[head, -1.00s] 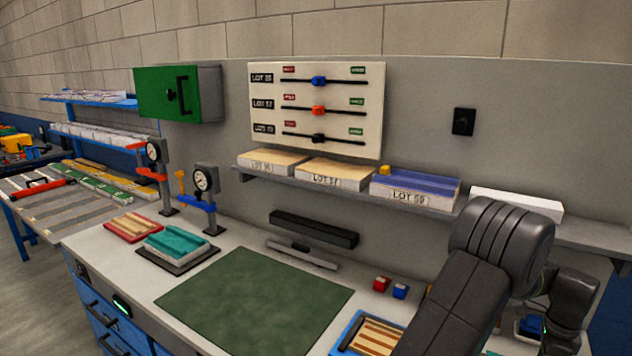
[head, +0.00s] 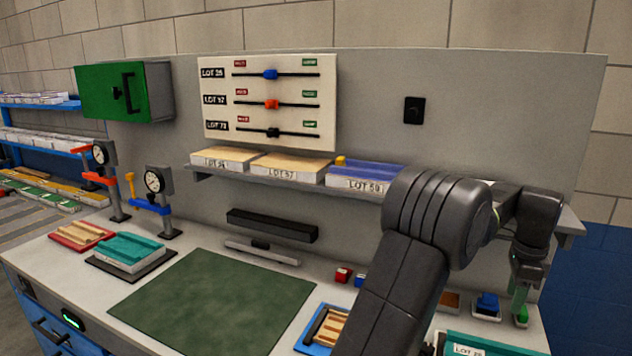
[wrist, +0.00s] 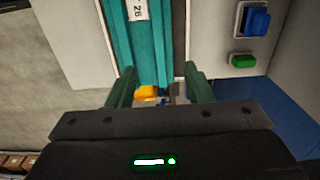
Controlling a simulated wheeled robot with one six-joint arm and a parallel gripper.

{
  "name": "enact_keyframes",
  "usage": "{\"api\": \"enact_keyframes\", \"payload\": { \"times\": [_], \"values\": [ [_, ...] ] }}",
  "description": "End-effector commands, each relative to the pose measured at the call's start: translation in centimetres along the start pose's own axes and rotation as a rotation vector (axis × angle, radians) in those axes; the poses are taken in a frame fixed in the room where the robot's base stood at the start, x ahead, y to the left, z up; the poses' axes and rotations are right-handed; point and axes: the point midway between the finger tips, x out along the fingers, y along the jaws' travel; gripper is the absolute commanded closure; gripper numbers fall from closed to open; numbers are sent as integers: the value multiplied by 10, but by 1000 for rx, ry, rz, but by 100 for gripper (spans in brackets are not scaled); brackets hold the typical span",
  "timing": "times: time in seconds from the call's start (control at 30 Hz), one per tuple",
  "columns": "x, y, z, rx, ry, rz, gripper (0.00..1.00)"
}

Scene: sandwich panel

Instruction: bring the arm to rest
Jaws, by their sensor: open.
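My arm reaches up across the right of the head view and bends down at the wrist. My gripper (head: 520,297) hangs at the far right, over the right end of the bench. In the wrist view, my gripper (wrist: 160,82) has its two green fingers spread apart with nothing held between them. Below and beyond the fingers lies a teal panel (wrist: 147,52) with a white lot label. A small yellow-orange block (wrist: 147,93) shows between the fingers. The head view shows the teal panel (head: 490,345) only at the bottom edge.
A shelf (head: 196,172) on the back wall holds several lot panels. The green mat (head: 215,305) is bare. Dial gauges (head: 154,182) stand at the left. Blue (head: 487,303) and green buttons are beside my gripper. A wooden-slatted tray (head: 312,347) is partly hidden by my arm.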

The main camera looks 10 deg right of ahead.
Motion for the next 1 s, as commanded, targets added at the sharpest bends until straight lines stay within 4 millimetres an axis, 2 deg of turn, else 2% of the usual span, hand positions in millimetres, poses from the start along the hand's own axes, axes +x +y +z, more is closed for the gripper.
{"api": "enact_keyframes", "payload": {
  "times": [0.03,0.63,0.7,0.8,0.87,1.0],
  "values": [
    [17,2,1,0,-7,14,53],
    [136,4,2,0,-6,12,53],
    [111,2,3,-1,-3,5,53],
    [93,2,7,-1,-4,7,53],
    [83,3,9,0,-3,6,53],
    [76,3,9,-80,-5,8,53]
  ]
}}
